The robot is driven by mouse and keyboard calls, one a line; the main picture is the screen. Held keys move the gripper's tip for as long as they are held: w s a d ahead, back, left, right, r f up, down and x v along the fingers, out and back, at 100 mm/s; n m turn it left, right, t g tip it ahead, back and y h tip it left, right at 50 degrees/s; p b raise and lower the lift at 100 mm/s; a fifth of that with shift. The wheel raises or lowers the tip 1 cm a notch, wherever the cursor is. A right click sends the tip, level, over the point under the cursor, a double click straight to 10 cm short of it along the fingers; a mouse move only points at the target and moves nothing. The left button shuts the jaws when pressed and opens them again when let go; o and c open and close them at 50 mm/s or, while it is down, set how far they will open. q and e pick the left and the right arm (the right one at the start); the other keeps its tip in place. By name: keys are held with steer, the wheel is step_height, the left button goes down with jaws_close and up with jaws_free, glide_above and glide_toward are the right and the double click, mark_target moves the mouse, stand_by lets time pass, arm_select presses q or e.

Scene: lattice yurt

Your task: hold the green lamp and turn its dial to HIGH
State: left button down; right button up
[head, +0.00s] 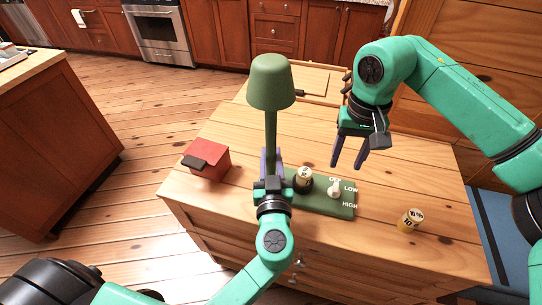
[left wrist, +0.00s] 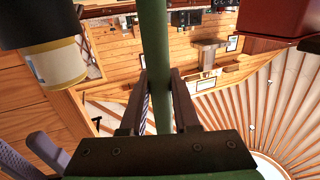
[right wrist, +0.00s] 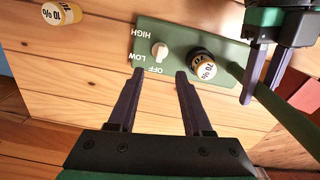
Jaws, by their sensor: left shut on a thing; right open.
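The green lamp (head: 271,82) stands upright on the wooden table, with its shade on top of a thin stem. My left gripper (head: 271,160) is shut around the lower stem; the stem (left wrist: 155,60) also shows between its fingers in the left wrist view. The green base (head: 322,204) bears a white dial (head: 334,189) with OFF, LOW and HIGH lettering. The dial (right wrist: 160,50) seems to point toward OFF in the right wrist view. My right gripper (head: 347,165) is open and empty, above the table, with its fingertips close to the dial but apart from it.
A yellow-banded cylinder (head: 303,178) sits in a dark ring on the base beside the stem. A red box (head: 209,160) stands at left, a wooden tray (head: 315,80) at the back. The right front table is mostly free.

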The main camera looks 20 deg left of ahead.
mark_target(336, 187)
stand_by(0.3)
steer(key=shift+c, duration=0.4)
steer(key=shift+m, duration=0.7)
step_height(336, 187, down, 10)
steer(key=shift+r, duration=0.2)
jaws_close()
